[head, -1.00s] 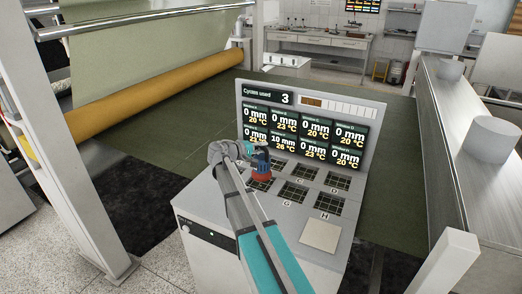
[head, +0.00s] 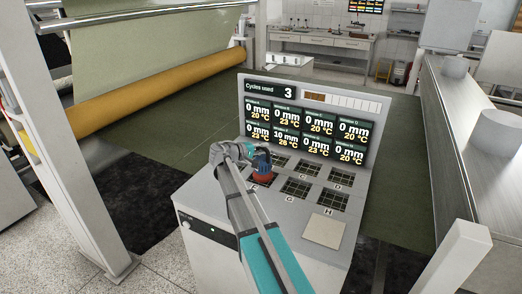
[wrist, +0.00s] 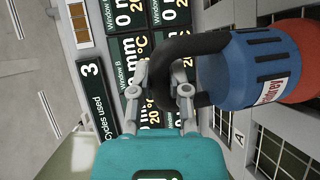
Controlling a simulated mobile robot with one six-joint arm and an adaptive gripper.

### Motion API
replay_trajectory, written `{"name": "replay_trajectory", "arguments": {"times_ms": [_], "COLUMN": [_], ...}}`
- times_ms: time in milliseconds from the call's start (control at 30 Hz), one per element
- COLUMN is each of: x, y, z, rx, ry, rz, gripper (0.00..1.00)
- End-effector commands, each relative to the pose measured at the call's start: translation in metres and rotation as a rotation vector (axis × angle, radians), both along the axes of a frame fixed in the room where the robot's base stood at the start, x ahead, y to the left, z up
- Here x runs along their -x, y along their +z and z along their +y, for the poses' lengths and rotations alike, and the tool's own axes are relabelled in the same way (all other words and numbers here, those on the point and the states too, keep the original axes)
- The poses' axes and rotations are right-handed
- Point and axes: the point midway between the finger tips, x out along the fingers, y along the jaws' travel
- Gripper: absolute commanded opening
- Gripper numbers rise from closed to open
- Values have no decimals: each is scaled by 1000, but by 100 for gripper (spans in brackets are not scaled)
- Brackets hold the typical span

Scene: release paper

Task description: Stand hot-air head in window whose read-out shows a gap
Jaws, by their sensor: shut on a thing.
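The hot-air head has a blue body (head: 261,161), a red lower part and a black handle. My gripper (head: 238,151) is shut on the handle, which also shows between the fingers in the wrist view (wrist: 192,45). On the read-out board (head: 380,108), the lower row's second tile (head: 287,141) reads 10 mm, 26 °C. The other tiles read 0 mm.
Windows C (head: 308,168), D (head: 341,176) and H (head: 331,200) are empty grids. A pale square plate (head: 323,231) lies front right on the console. A metal counter (head: 465,140) stands to the right, and a yellow roll (head: 160,95) to the left.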

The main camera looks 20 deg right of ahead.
Motion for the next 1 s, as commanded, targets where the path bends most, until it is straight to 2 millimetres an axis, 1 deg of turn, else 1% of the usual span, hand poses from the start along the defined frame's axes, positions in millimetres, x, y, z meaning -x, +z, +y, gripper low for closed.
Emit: {"name": "replay_trajectory", "arguments": {"times_ms": [100, 467, 633, 667, 800, 833, 1000], "x": [0, 0, 0, 0, 0, 0, 0], "y": [-4, -4, -7, -7, -7, -7, -7], "z": [0, 0, 0, 0, 0, 0, 0], "rx": [4, 4, 4, 0, 0, 0, 0], "ry": [0, 0, 0, 0, 0, 0, 0], "rz": [0, 0, 0, 0, 0, 0, 0], "gripper": [0, 0, 0, 28, 54, 57, 57]}}
